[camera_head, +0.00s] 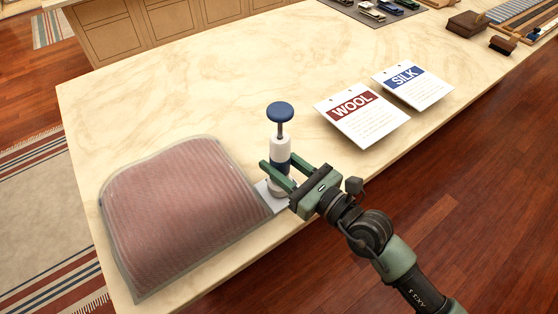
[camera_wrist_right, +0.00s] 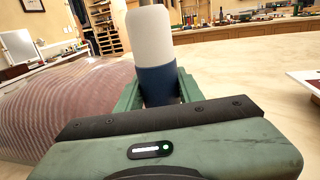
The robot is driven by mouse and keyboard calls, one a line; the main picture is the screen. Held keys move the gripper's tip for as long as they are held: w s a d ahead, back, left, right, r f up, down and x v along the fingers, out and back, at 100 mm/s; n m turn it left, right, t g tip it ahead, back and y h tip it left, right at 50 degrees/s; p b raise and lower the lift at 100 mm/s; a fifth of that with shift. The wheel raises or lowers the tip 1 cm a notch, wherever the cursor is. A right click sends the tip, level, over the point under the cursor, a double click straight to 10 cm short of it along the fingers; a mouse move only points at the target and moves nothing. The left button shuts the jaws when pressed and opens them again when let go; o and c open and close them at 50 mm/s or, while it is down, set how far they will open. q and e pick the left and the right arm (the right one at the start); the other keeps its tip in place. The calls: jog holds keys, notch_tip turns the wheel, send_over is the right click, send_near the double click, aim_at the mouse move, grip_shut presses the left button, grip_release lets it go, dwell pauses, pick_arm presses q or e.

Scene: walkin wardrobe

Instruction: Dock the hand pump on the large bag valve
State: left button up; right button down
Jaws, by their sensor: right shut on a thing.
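The hand pump (camera_head: 280,150) stands upright, with a blue knob on top, a white barrel and a blue lower band. My right gripper (camera_head: 277,175) is shut on its lower part. In the right wrist view the pump (camera_wrist_right: 150,40) stands between the green fingers (camera_wrist_right: 158,88). The large bag (camera_head: 185,210) lies on the counter just left of the pump, puffed up, with pink ribbed contents under a clear cover. The bag valve cannot be made out. A pale flat piece lies under the pump's base; the contact there is partly hidden by my gripper. My left gripper is not in view.
The pale marble counter (camera_head: 215,95) has free room behind the bag and pump. A WOOL card (camera_head: 361,116) and a SILK card (camera_head: 412,87) lie to the right. Brushes (camera_head: 503,45) and small items on a dark mat (camera_head: 372,12) are at the far end.

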aim_at(287, 173)
jog(key=shift+f+b, duration=0.35)
jog(key=shift+f, duration=0.1)
jog(key=c, duration=1.2)
grip_release()
jog(key=shift+f, duration=0.1)
jog(key=shift+b+v, duration=0.45)
jog(key=shift+v, duration=2.4)
jog(key=shift+b+v, duration=0.65)
jog(key=shift+v, duration=1.05)
jog(key=b+v, duration=0.1)
jog(key=v, duration=0.1)
jog(key=shift+s+d, duration=0.1)
jog(key=shift+d, duration=0.15)
jog(key=shift+f, duration=0.15)
